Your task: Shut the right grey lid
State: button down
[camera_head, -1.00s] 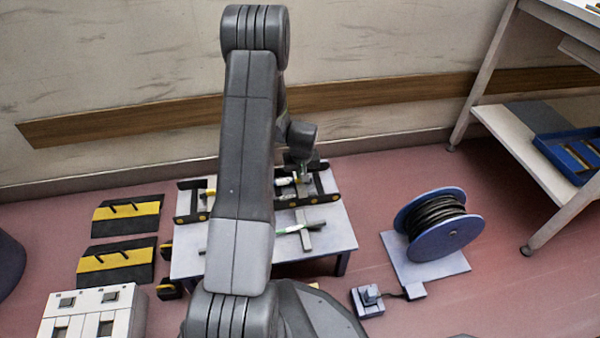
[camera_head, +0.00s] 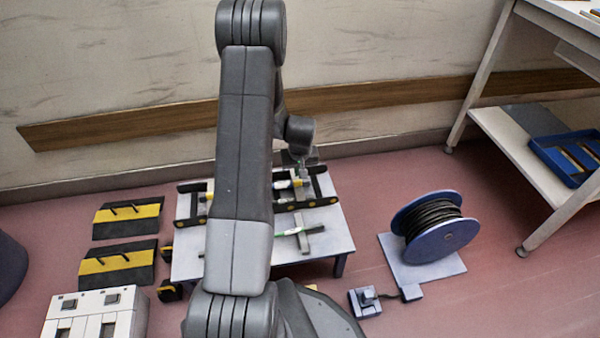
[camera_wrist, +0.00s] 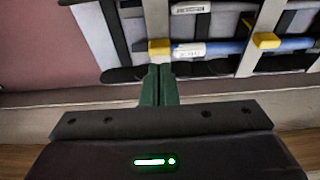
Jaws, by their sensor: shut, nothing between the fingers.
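No part is plainly a right grey lid. A grey crossed piece (camera_head: 304,236) lies on the right part of the low table (camera_head: 325,262), near its front. Another grey upright piece (camera_head: 300,192) shows in the right black rack (camera_head: 328,186). In the wrist view a grey strip (camera_wrist: 156,30) runs up from just beyond my fingertips. My gripper (camera_wrist: 158,70), with green fingers, is shut and empty. Its tips are close to the rack's near edge; whether they touch it cannot be told. In the head view my gripper is small beside the rack's back.
A blue-and-white bar with yellow clamps (camera_wrist: 205,48) lies across the rack. A cable reel (camera_head: 434,225) stands right of the table. Black-and-yellow plates (camera_head: 126,217) and a white box (camera_head: 95,312) are on the left. The wall is close behind; a white bench (camera_head: 530,150) stands far right.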

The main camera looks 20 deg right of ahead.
aim_at(298, 181)
jog(key=p+v, duration=0.3)
jog(key=v, duration=0.8)
jog(key=shift+s, duration=0.35)
jog(key=shift+a+f, duration=0.1)
jog(key=b+x, duration=0.5)
jog(key=x, duration=0.8)
jog(key=shift+w, duration=0.15)
jog(key=shift+f+b, duration=0.5)
jog(key=shift+f, duration=0.25)
